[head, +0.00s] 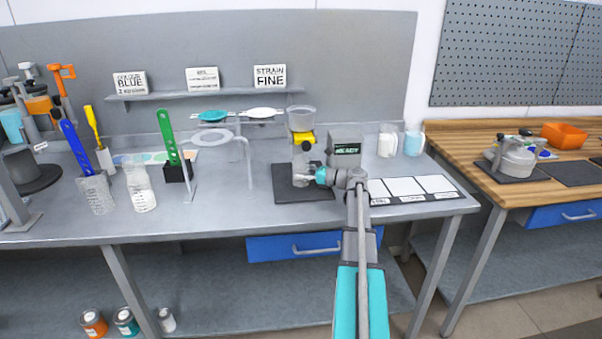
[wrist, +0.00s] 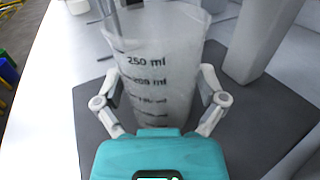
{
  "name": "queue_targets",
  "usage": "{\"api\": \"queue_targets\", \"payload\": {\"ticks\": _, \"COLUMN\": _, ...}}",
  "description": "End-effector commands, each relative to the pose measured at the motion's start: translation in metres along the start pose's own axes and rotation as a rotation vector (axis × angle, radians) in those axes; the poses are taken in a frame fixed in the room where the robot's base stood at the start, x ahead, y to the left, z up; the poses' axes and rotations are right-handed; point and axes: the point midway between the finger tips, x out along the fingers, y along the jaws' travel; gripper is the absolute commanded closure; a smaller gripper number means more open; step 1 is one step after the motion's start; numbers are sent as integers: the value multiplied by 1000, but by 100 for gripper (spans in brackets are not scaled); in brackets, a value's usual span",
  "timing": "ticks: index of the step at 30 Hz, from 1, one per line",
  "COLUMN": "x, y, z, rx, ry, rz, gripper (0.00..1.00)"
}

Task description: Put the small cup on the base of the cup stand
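The small cup (wrist: 160,75) is translucent, with black ml marks up to 250, and stands upright between my gripper's fingers (wrist: 160,100) in the wrist view. Both finger pads appear to touch its sides; its bottom is hidden behind my gripper. In the head view my gripper (head: 318,176) is low at the front of the cup stand (head: 301,139), which has a yellow part and a clear bowl on top. The stand's dark flat base (head: 288,193) lies beneath the cup. The pale upright (wrist: 258,40) in the wrist view rises from the dark base (wrist: 262,118), right of the cup.
A grey box with a READY display (head: 346,150) stands right of the cup stand. The bench front between is clear.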

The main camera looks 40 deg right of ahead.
Motion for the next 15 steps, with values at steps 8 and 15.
{"api": "queue_targets", "payload": {"ticks": 8, "x": 0, "y": 0, "z": 0, "rx": 0, "ry": 0, "rz": 0, "gripper": 0}}
{"api": "queue_targets", "payload": {"ticks": 15, "x": 0, "y": 0, "z": 2, "rx": 0, "ry": 0, "rz": 0, "gripper": 0}}
